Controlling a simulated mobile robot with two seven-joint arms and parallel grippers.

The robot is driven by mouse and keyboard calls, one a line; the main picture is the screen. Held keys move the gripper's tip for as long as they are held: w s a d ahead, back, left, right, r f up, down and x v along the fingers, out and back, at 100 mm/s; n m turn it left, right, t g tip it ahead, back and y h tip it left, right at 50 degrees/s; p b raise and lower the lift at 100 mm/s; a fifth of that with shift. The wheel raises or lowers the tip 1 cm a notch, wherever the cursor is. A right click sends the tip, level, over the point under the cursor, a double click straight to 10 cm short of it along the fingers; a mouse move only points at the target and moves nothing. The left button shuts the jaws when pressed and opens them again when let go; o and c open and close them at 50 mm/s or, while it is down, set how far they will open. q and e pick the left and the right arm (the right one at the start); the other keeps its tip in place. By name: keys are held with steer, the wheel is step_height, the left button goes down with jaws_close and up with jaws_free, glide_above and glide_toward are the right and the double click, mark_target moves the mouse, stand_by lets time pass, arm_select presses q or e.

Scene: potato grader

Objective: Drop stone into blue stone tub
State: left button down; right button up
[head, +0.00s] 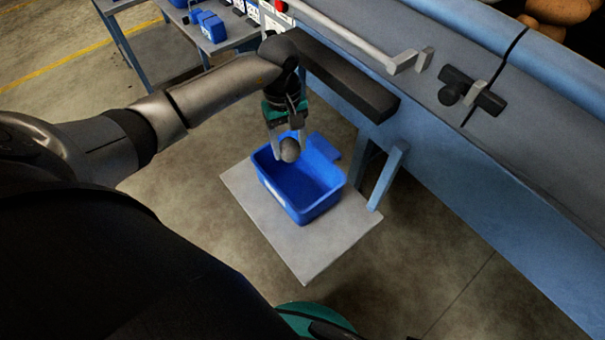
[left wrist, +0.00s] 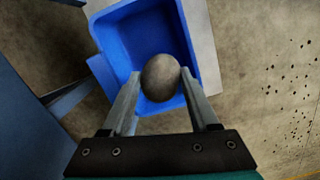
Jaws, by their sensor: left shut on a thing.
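A grey-brown rounded stone (head: 290,150) is held in my left gripper (head: 287,146), over the blue tub (head: 301,212). In the left wrist view the stone (left wrist: 161,78) sits between the two fingertips (left wrist: 160,85), with the tub (left wrist: 112,42) below it. The tub stands upright and open on a pale low platform. No other stone shows in the part of the tub that I see; the stone and fingers hide some of its inside. My right gripper does not show in the head view.
The pale platform (head: 305,262) stands beside the blue grader frame (head: 480,180). A dark beam (head: 345,82) runs close to my left wrist. A table with small blue bins (head: 208,25) stands at the back left. Potatoes (head: 558,10) lie at the top right.

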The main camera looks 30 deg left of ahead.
arm_select(q)
steer(key=shift+c, duration=0.3)
jaws_free()
steer(key=shift+r, duration=0.3)
step_height(320, 180, up, 15)
steer(key=w+a+p, duration=0.1)
steer(key=p, duration=0.3)
steer(key=shift+a+f, duration=0.2)
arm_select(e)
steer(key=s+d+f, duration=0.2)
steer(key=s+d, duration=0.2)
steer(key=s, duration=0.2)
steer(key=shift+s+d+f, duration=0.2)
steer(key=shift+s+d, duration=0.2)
